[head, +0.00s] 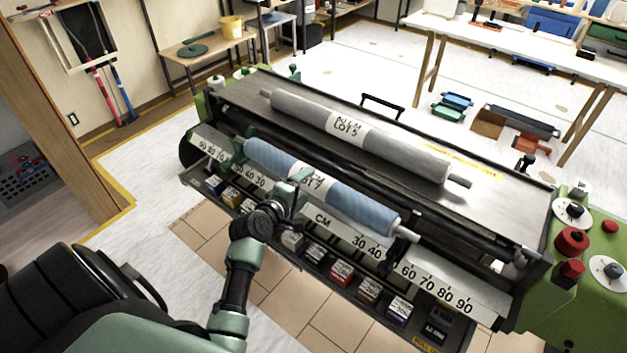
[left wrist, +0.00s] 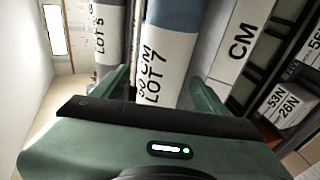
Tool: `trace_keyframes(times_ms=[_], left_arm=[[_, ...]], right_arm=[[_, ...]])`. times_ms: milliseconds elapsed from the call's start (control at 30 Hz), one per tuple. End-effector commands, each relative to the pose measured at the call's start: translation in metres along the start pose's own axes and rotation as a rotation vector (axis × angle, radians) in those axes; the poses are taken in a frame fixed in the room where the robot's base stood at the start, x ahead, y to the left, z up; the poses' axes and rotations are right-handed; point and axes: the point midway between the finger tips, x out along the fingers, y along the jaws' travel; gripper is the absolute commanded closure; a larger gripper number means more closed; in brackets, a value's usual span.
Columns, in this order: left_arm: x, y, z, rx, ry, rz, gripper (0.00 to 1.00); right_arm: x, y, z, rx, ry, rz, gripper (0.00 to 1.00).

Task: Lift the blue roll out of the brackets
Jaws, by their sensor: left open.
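The blue roll (head: 352,200) lies along the front of the wallpaper machine, with a white label around its middle. A green bracket (head: 238,148) shows at its left end; a pale core end sticks out at its right end, where the bracket is hard to make out. My left gripper (head: 297,184) is at the label, in front of the roll. In the left wrist view the open fingers (left wrist: 163,90) stand on either side of the roll (left wrist: 172,14), whose label reads LOT 7. Contact cannot be told. My right gripper is not in view.
A grey roll (head: 400,149) lies on the machine's top behind the blue one. A numbered ruler strip (head: 437,287) and a row of small labelled boxes (head: 342,271) run along the front. Red knobs (head: 571,241) sit on the green right end housing.

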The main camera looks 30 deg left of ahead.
Motion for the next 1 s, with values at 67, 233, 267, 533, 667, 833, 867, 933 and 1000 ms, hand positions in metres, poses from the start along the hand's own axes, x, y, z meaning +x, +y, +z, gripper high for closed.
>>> trace_keyframes(times_ms=[67,233,267,533,667,833,867,933,1000], left_arm=[[0.006,0.000,0.000,0.003,-0.001,-0.001,0.26],[0.022,-0.001,0.002,0.005,-0.003,-0.003,0.26],[0.026,-0.002,0.002,0.006,-0.003,-0.004,0.26],[0.056,-0.004,0.002,0.007,-0.001,-0.004,0.26],[0.058,-0.005,0.002,0.008,0.000,-0.004,0.26],[0.058,-0.005,0.002,0.008,-0.001,-0.004,0.32],[0.058,-0.005,0.002,0.008,-0.001,-0.004,0.40],[0.058,-0.005,0.002,0.009,-0.001,-0.004,0.60],[0.058,-0.005,0.002,0.009,-0.001,-0.005,0.79]], right_arm=[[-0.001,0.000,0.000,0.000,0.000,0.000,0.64],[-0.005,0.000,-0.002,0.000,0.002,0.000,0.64],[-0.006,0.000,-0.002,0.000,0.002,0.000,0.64],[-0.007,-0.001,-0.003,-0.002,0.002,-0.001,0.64],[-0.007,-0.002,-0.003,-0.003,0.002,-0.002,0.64],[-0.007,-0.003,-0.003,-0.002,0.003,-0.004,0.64],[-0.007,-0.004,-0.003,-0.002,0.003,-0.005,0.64],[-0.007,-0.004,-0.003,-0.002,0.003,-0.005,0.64],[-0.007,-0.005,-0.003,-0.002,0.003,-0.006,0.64]])
